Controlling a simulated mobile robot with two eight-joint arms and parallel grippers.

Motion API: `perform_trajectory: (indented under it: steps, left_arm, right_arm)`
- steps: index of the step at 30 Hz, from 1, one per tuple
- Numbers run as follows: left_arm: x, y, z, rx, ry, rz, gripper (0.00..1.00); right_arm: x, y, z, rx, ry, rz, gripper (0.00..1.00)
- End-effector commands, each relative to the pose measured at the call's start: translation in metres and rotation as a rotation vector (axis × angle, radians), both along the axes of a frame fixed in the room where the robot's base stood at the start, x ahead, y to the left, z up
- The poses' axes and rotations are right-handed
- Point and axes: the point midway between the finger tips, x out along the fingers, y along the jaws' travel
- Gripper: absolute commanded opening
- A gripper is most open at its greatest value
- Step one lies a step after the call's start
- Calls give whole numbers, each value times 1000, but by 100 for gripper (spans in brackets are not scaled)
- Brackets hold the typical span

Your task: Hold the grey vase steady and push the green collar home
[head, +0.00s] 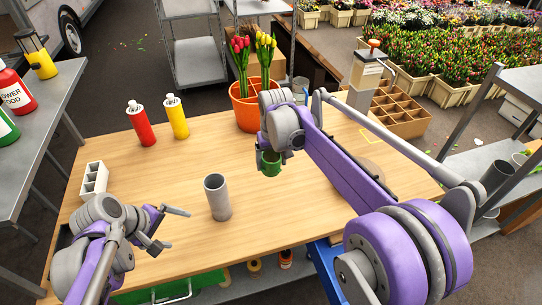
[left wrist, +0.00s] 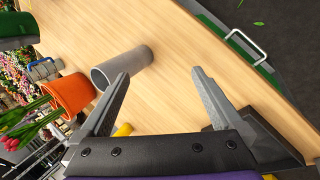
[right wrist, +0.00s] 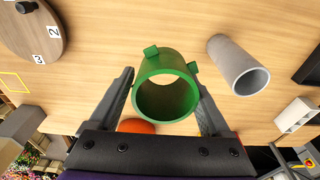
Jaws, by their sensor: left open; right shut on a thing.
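The grey vase (head: 217,197) stands upright on the wooden table, an open-topped tube. It also shows in the left wrist view (left wrist: 122,68) and in the right wrist view (right wrist: 238,66). My left gripper (head: 176,228) is open and empty, left of and nearer than the vase, its fingers apart from it. The green collar (head: 270,163) is a short ring with small tabs on its outside. My right gripper (right wrist: 165,90) is shut on the collar and holds it above the table, right of and beyond the vase. The collar is apart from the vase.
An orange pot (head: 246,106) with red and yellow tulips stands at the back. A red bottle (head: 141,124) and a yellow bottle (head: 176,117) stand at the back left. A white block with compartments (head: 94,180) is at the left edge. A numbered round disc (right wrist: 32,32) lies on the table.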

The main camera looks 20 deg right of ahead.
Motion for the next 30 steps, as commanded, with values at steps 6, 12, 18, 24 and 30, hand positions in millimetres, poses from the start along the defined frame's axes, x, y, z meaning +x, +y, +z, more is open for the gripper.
perform_trajectory:
  steps: [6, 12, 18, 24, 30]
  left_arm:
    - [51, -15, -25, -231, 179, 157, 100]
    - [93, -24, -53, -431, 354, 277, 100]
    - [128, -27, -89, -616, 536, 371, 100]
    - [152, -23, -130, -778, 724, 434, 100]
    - [162, -17, -163, -886, 867, 461, 100]
  right_arm:
    - [-7, 0, -18, 0, 14, 0, 28]
    - [-11, 0, -30, 0, 24, 0, 28]
    - [-15, 0, -43, 0, 32, 0, 28]
    - [-19, 0, -54, 0, 40, 0, 28]
    - [-21, 0, -61, 0, 44, 0, 28]
